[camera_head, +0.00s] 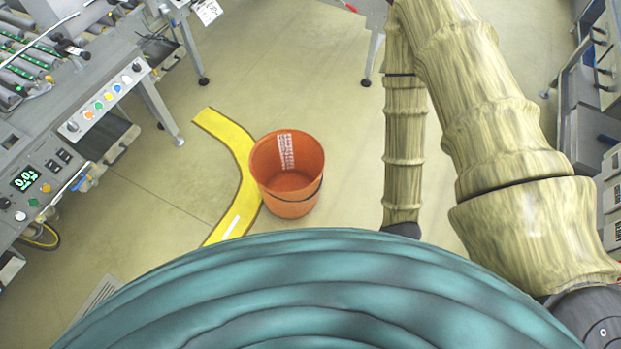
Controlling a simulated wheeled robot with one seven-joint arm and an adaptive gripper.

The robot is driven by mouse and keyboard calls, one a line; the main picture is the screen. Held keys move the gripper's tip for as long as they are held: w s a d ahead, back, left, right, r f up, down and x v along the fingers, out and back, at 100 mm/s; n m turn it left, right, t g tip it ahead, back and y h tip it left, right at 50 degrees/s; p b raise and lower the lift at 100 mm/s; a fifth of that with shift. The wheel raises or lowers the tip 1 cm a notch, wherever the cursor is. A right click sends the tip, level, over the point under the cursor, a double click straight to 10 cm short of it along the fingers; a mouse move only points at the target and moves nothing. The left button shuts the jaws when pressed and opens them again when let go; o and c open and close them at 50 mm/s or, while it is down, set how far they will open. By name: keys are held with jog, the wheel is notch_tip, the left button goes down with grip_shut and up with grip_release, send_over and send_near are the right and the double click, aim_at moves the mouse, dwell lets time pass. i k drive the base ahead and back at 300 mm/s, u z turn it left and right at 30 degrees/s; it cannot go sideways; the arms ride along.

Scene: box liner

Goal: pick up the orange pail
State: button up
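The orange pail (288,180) stands upright on the floor near the middle of the view. It is open at the top and looks empty, with a white label on its inner wall. My arm comes down on the right side of the view, and its lower end drops behind the teal ribbed cover of my own body. My gripper's fingers are hidden there. The visible part of my arm is to the right of the pail and apart from it.
A curved yellow floor strip (240,165) runs beside the pail on its left. A machine with a button panel (105,100) and legs stands at the left. Grey equipment (590,90) stands at the far right. The floor (330,125) around the pail is mostly clear.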

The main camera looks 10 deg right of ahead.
aim_at(291, 162)
jog(key=z, duration=1.35)
jog(key=i, duration=1)
jog(key=u, duration=3.05)
